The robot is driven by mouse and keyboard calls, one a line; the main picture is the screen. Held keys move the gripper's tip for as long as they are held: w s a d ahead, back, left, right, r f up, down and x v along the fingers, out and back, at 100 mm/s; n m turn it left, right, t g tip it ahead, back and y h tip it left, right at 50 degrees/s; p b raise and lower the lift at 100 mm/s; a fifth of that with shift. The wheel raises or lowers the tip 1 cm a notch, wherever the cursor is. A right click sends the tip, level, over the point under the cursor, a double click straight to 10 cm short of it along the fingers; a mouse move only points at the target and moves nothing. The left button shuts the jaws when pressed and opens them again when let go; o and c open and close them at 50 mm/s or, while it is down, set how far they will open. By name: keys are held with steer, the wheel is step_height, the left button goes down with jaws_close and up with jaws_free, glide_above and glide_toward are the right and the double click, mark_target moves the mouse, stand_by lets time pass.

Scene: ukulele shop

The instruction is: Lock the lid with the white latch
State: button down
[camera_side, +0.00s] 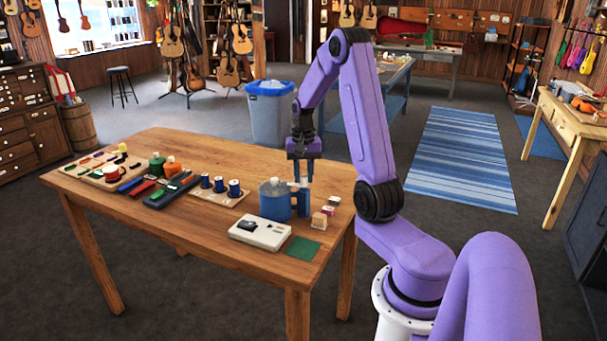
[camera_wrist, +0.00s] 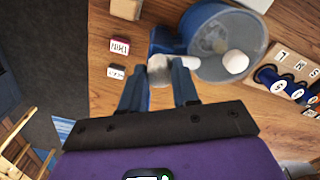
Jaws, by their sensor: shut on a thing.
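A blue container (camera_side: 275,208) with a grey lid (camera_side: 273,187) stands upright near the right end of the wooden table. In the wrist view, the grey lid (camera_wrist: 222,38) shows from above with a round white knob (camera_wrist: 236,62) on it. A white latch (camera_wrist: 162,66) lies at the lid's left edge, beside a blue bracket (camera_wrist: 163,40) on the container. My gripper (camera_wrist: 157,75) is shut on the latch, with one blue finger on each side of it. In the side view, my gripper (camera_side: 303,180) points down at the container's right side. The latch's engagement is unclear.
A white box-like device (camera_side: 262,233) and a green mat (camera_side: 302,248) lie in front of the container. Small blocks (camera_side: 320,219) stand to its right. Blue spools (camera_side: 220,184) on a board stand to its left, with trays and tools beyond.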

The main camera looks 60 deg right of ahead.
mark_target(304, 176)
steer(key=shift+n, duration=0.6)
steer(key=c, duration=0.8)
jaws_free()
step_height(304, 176, up, 18)
steer(key=shift+f, duration=0.25)
